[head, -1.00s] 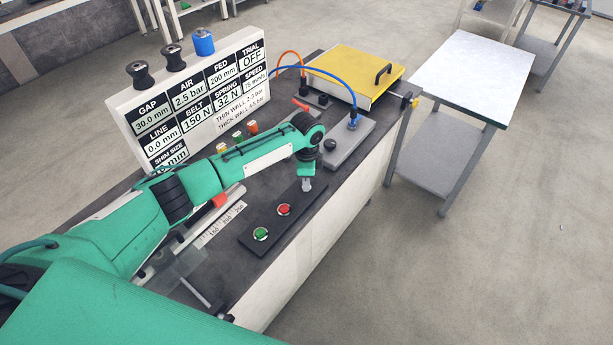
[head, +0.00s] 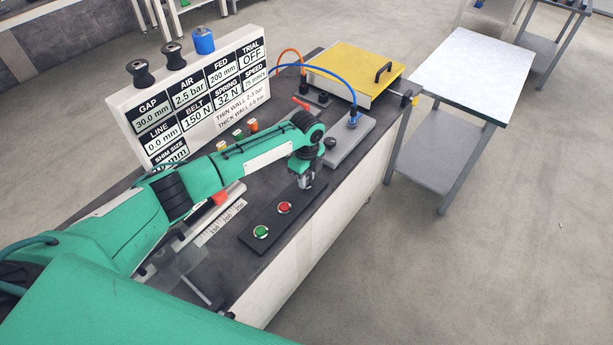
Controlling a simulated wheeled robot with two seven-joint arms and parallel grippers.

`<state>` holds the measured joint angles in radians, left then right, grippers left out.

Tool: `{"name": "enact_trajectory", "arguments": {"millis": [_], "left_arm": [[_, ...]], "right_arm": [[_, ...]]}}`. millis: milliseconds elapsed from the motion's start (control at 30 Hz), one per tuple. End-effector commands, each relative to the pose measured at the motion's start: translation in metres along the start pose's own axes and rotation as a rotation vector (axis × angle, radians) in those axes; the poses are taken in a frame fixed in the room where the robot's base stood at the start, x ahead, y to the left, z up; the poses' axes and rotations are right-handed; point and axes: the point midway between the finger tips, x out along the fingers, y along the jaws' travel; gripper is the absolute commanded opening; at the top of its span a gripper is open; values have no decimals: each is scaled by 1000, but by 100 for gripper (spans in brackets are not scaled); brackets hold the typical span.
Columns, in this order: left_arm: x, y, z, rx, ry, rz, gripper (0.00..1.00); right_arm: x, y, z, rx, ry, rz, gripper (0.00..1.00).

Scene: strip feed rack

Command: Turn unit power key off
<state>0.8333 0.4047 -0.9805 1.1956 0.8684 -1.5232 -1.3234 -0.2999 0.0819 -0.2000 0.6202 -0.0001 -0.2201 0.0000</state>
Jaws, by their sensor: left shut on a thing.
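The black control strip (head: 250,243) lies along the bench's front edge. It carries a green button (head: 261,232) and a red button (head: 284,208). My left gripper (head: 307,186) points down at the strip's far end, beyond the red button. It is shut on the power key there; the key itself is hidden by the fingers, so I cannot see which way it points. My right gripper is not in view.
A display board (head: 193,98) stands behind my left arm. A yellow-lidded box (head: 352,68), a grey block (head: 349,143) with a blue hose and a small red lever (head: 300,103) are further along. A metal side table (head: 458,75) stands right of the bench.

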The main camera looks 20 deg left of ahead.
Motion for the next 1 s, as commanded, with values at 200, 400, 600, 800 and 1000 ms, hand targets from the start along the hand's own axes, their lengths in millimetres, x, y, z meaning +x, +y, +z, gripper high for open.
{"name": "enact_trajectory", "arguments": {"millis": [200, 400, 600, 800, 1000], "left_arm": [[-2, -2, 0, 10, 1, -5, 6], [-2, -2, 0, 9, 1, -5, 6], [-2, -1, 0, 9, 0, -3, 51], [-1, -1, 0, 8, 0, -2, 51], [-13, -1, 0, 9, 0, -4, 51]], "right_arm": [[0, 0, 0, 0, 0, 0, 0], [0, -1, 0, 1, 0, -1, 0], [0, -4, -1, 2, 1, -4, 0], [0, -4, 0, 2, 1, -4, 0], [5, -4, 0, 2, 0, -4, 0]]}}
